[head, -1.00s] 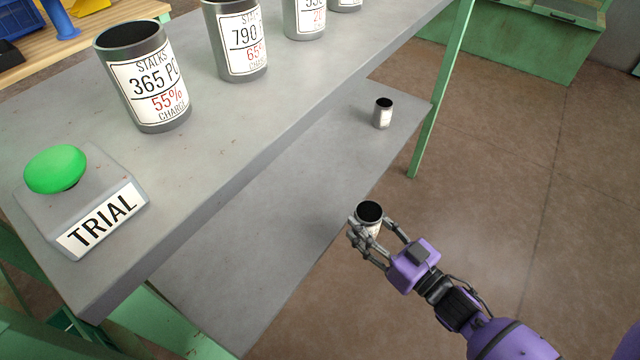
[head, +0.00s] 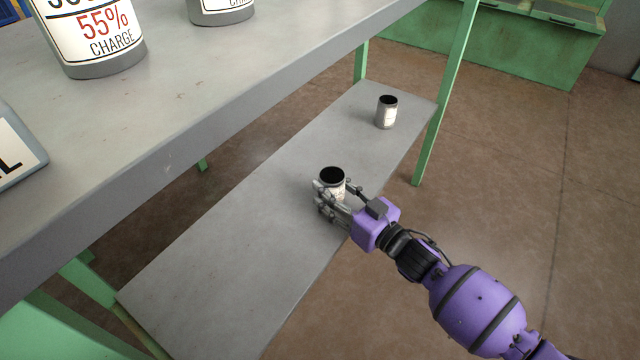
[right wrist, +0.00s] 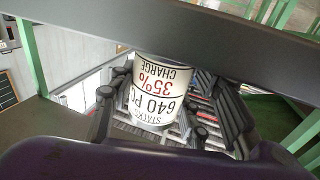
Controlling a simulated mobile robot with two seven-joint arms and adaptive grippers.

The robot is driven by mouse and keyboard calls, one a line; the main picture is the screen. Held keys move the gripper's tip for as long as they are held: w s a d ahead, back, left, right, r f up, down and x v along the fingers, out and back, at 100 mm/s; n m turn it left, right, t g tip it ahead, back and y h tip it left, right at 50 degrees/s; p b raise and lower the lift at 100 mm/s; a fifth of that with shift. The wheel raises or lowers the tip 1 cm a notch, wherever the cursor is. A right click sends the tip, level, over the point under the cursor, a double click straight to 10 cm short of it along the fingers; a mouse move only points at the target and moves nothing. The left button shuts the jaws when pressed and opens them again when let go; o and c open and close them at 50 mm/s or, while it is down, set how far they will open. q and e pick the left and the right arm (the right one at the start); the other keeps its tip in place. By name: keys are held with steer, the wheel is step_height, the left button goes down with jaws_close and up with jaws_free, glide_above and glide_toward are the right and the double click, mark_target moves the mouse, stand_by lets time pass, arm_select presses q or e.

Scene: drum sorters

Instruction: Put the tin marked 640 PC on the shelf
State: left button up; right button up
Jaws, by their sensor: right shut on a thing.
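The tin marked 640 PC (right wrist: 158,95) shows its label in the right wrist view, reading upside down, with 35% charge. It also shows in the head view (head: 333,179) as a small tin with a dark open top, upright. My right gripper (head: 330,198) is shut around it, at the lower shelf (head: 230,265). I cannot tell whether the tin's base touches the shelf. The fingers (right wrist: 160,110) also show on both sides of the tin in the right wrist view. My left gripper is not in view.
Another small tin (head: 386,112) stands at the far end of the lower shelf. The grey upper table (head: 200,90) overhangs the shelf, with larger-looking tins (head: 95,35) on it. A green leg (head: 445,100) stands at the far right corner. The near part of the shelf is clear.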

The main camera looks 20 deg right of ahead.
mark_target(340, 197)
steer(key=shift+w+a, duration=0.2)
steer(key=shift+w, duration=0.3)
steer(key=x, duration=0.1)
steer(key=b+x, duration=0.2)
steer(key=shift+w+a+f, duration=0.1)
steer(key=shift+w+f, duration=0.15)
steer(key=shift+s+f, duration=0.1)
steer(key=shift+f, duration=0.05)
steer(key=o, duration=1.2)
steer(key=shift+r, duration=0.25)
steer(key=p+v, duration=0.3)
steer(key=v, duration=0.8)
steer(key=shift+s+p, duration=0.25)
steer(key=shift+p, duration=0.05)
steer(key=shift+s+d+f, duration=0.1)
steer(key=shift+s+d, duration=0.1)
steer(key=shift+d, duration=0.05)
